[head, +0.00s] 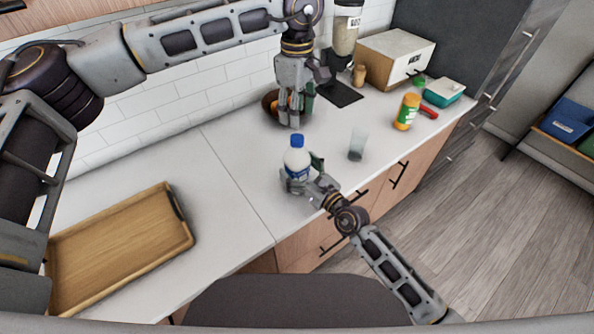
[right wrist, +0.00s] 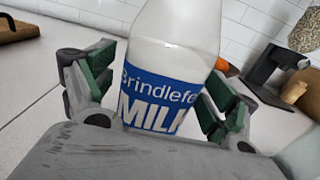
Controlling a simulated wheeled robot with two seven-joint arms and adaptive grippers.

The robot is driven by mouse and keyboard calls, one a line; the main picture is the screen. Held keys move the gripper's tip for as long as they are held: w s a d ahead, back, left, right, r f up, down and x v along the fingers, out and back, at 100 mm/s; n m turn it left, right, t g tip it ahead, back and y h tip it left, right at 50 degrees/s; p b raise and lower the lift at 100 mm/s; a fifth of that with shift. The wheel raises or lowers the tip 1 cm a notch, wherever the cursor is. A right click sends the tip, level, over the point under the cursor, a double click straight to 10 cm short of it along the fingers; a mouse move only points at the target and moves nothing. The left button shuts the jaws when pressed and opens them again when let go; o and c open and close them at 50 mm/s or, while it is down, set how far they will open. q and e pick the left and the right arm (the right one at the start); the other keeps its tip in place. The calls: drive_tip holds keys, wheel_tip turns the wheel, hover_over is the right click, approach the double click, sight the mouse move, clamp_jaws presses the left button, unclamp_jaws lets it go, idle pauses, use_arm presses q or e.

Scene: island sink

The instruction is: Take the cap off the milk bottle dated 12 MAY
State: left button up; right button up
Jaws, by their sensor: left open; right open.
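A white milk bottle with a blue cap (head: 297,141) and a blue label stands upright on the counter in the head view. In the right wrist view the bottle (right wrist: 165,90) shows the words "Brindlefe" and "MILK"; no date is readable. My right gripper (head: 305,180) is around the bottle's lower body, with its open green-padded fingers on either side. Whether the pads touch the bottle, I cannot tell. My left gripper (head: 291,118) is open, pointing down just above and behind the cap, apart from it. The cap is outside the right wrist view.
A wooden tray (head: 120,245) lies at the left. A glass (head: 357,145) stands right of the bottle. Behind my left gripper is a dark bowl (head: 269,103). An orange jar with green lid (head: 407,112), a teal container (head: 443,92) and a bread box (head: 393,60) are further right.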

drive_tip(key=shift+w+a, duration=0.2)
drive_tip(key=shift+w, duration=0.05)
